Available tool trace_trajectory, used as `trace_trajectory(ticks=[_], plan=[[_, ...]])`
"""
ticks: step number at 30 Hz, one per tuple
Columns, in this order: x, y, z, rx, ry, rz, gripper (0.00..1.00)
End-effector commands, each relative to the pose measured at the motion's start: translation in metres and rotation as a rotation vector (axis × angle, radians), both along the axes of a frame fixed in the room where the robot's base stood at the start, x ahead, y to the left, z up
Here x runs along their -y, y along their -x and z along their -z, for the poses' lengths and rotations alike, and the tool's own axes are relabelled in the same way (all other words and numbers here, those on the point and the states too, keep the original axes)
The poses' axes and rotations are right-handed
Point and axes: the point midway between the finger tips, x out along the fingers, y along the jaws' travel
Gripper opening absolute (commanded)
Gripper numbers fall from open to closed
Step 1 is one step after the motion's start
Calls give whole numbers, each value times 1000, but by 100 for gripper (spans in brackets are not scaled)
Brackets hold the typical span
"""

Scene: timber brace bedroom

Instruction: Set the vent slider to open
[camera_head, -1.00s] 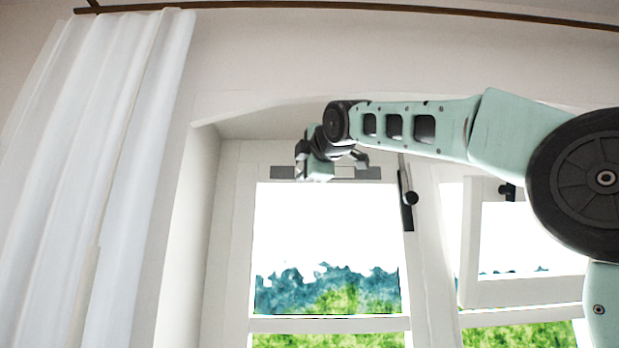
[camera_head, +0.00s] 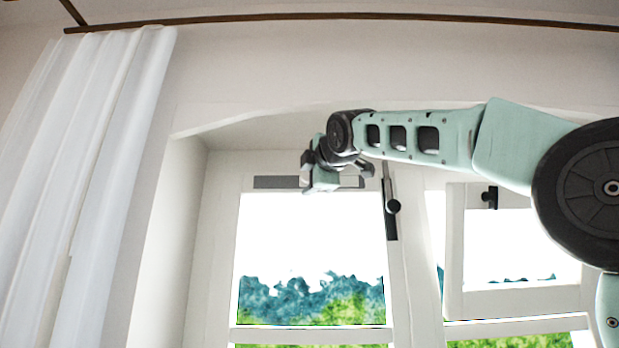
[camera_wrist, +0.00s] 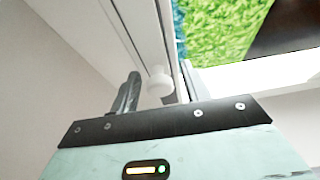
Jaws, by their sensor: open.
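The vent slider strip (camera_head: 277,182) is a grey bar along the top of the window frame in the head view. My gripper (camera_head: 334,176) is in front of its right part and hides some of it. In the wrist view, my gripper (camera_wrist: 158,90) is open, with one finger on either side of a small white knob (camera_wrist: 159,75). The knob appears to lie between the fingers or just beyond them; I cannot tell whether either finger touches it. The slider's setting cannot be read.
A dark window handle (camera_head: 391,207) hangs just right of my gripper. A second sash (camera_head: 455,250) with a dark catch (camera_head: 490,197) is farther right. A white curtain (camera_head: 95,170) hangs at the left. The recess wall (camera_head: 170,235) stands between curtain and window.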

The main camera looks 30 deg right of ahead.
Motion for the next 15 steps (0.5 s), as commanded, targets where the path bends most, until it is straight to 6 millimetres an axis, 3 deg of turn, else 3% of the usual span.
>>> trace_trajectory(ticks=[8,15], plan=[[-5,21,2,5,0,-3,46],[-16,75,3,6,0,-2,46]])
